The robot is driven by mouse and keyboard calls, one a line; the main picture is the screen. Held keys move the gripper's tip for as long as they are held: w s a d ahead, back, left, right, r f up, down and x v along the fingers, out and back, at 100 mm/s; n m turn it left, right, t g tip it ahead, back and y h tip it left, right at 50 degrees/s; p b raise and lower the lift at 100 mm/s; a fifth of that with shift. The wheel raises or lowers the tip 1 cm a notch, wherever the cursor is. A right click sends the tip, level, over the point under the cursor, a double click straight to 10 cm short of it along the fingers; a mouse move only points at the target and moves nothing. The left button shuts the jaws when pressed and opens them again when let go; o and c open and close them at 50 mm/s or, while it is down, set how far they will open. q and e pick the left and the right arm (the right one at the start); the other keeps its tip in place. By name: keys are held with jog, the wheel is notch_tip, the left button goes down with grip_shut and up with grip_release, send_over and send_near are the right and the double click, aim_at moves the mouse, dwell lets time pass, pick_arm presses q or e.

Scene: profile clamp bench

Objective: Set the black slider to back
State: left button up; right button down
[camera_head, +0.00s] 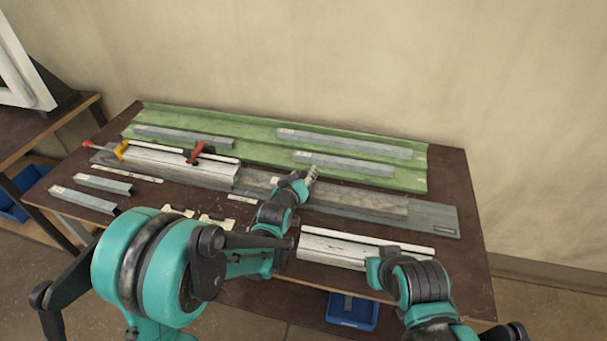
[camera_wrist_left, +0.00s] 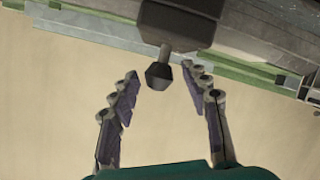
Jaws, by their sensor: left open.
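A dark block (camera_wrist_left: 180,18) with a black knob (camera_wrist_left: 158,76) on a short stem shows at the top of the left wrist view; it looks like the black slider. The knob lies between the fingertips of my left gripper (camera_wrist_left: 159,72), with a gap on both sides. My left gripper is open and holds nothing. In the head view, my left gripper (camera_head: 311,176) is over the middle of the long grey rail (camera_head: 365,203). The slider is not distinct there, probably hidden by the gripper and wrist.
A green channel (camera_head: 250,122) with several grey profiles runs along the back of the brown bench (camera_head: 462,260). A red-handled yellow clamp (camera_head: 122,150) and a red-and-black clamp (camera_head: 198,152) stand at left. A white profile (camera_head: 335,250) lies at the front. A blue bin (camera_head: 352,311) sits below.

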pick_arm(q)
jog(key=v, duration=1.1)
jog(key=shift+a, duration=0.1)
